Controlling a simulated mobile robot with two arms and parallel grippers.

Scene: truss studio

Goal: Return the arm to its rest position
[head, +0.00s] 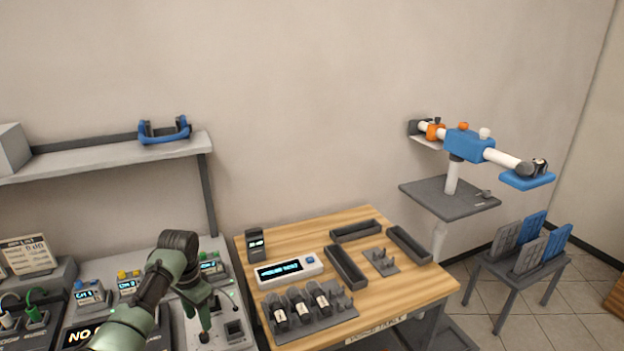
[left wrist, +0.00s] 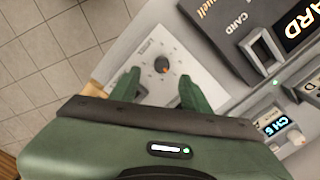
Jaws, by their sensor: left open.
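My left arm (head: 150,300) is green and comes in from the lower left in the head view. Its gripper (head: 204,318) points down over the right end of the grey console (head: 234,268). In the left wrist view the two green fingers of my left gripper (left wrist: 157,88) are spread apart with nothing between them. Whether the fingers touch the panel cannot be told. My right gripper does not show.
A wooden table (head: 400,290) with trays, a display box (head: 289,271) and a rack of black cylinders (head: 301,306) stands right of the console. A shelf (head: 100,155) is above the console. A stand with a blue and white device (head: 465,144) is at the right.

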